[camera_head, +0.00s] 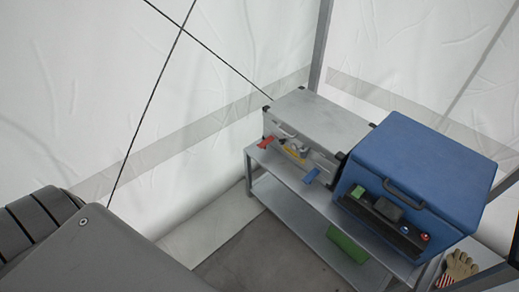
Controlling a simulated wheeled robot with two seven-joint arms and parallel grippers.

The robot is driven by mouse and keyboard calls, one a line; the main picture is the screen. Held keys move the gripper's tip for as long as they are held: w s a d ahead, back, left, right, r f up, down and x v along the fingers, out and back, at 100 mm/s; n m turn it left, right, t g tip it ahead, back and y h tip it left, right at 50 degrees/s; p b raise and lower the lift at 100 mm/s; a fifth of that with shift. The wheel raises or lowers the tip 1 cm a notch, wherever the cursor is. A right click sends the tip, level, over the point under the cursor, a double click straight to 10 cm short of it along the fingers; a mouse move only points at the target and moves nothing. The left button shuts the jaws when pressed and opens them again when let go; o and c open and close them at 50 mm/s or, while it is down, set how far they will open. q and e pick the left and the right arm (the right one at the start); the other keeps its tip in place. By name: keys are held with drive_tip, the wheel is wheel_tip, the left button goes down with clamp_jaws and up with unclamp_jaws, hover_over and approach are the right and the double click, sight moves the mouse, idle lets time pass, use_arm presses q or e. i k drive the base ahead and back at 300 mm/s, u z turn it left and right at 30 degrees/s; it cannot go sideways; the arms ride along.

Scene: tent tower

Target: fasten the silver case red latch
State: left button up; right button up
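The silver case (325,116) stands on the left end of a metal shelf unit, its lid down. Its red latch (266,142) is at the left of the front face and appears to stick outward from it. A blue latch (311,176) is at the right of the same face and also appears to stick out. A handle (286,131) and a small yellow item (293,153) show between them; details there are too small to tell. Neither of my grippers is in view. A grey and black part, likely of my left arm, fills the lower left.
A large blue box (420,165) with a dark handle and front panel stands on the shelf unit (290,186), close to the case's right side. A green item (346,244) is on the lower shelf. Gloves (458,268) lie at lower right. The floor (252,250) before the shelf is clear.

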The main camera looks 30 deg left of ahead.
sight(262, 145)
drive_tip(key=k, duration=0.35)
drive_tip(key=u, duration=1.4)
drive_tip(key=i, duration=0.95)
drive_tip(key=z, duration=2.05)
